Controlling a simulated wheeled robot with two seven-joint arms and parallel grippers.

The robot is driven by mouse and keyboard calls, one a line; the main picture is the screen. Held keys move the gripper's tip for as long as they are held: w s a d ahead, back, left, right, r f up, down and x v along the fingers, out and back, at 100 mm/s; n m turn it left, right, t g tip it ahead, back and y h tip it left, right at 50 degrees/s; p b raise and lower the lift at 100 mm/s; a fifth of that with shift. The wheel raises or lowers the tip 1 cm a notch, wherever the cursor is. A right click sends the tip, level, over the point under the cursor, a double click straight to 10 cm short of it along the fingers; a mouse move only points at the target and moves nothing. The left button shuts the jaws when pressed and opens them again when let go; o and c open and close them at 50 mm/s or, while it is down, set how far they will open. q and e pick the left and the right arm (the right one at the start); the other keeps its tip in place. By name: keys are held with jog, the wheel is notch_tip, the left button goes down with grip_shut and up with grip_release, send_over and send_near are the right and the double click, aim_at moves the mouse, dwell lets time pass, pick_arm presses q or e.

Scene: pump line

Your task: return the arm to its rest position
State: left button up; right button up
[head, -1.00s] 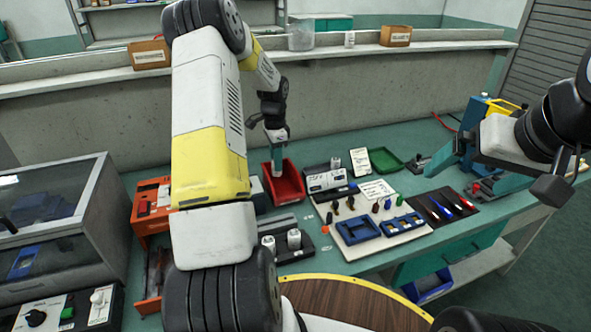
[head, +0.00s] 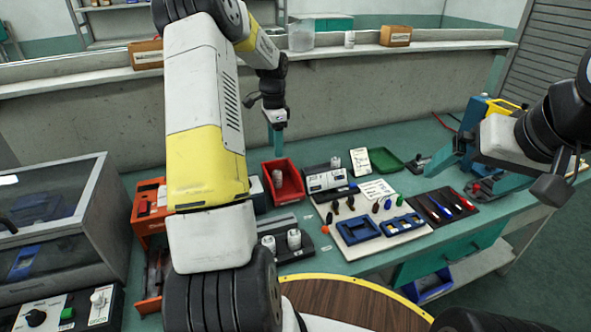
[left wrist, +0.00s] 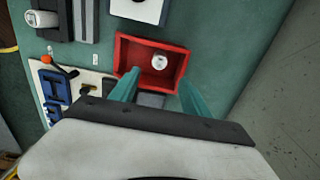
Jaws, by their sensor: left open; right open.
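My left arm comes in from the left in the head view, and its left gripper (head: 277,141) hangs above the back of the bench, behind the red bin. In the left wrist view its two teal fingers (left wrist: 158,92) are apart with nothing between them. The red bin (head: 291,190) holds a white cylindrical part (head: 277,178); both also show in the left wrist view, the bin (left wrist: 124,58) with the part (left wrist: 159,60) inside. My right gripper (head: 462,160) is at the right, over the bench, with its teal fingers partly visible and apart.
A green tray (head: 390,161), a grey device (head: 327,180), a white board with blue holders (head: 362,228) and a dark tool mat (head: 444,206) lie on the bench. An orange cabinet (head: 148,208) and a grey glass-topped box (head: 92,230) stand left. A concrete wall (head: 340,103) rises behind.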

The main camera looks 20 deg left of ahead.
pick_arm(q)
jog(key=s+d+r+n+t, duration=0.1)
jog(key=s+d+r+n, duration=0.1)
jog(key=s+d+r, duration=0.45)
jog(key=s+d+r+n+t, duration=0.2)
jog(key=s+r, duration=0.2)
jog(key=r, duration=0.5)
jog(key=s+d+r+n+t+h, duration=0.1)
jog(key=s+d+r+n, duration=0.1)
jog(key=s, duration=0.8)
jog(key=s+d+r+n+t+h, duration=0.1)
jog(key=s+d+n, duration=0.3)
jog(key=s, duration=0.5)
jog(key=shift+s+d+r+t, duration=0.4)
jog(key=shift+d+t, duration=0.2)
jog(key=shift+d, duration=0.3)
jog(key=shift+a, duration=0.1)
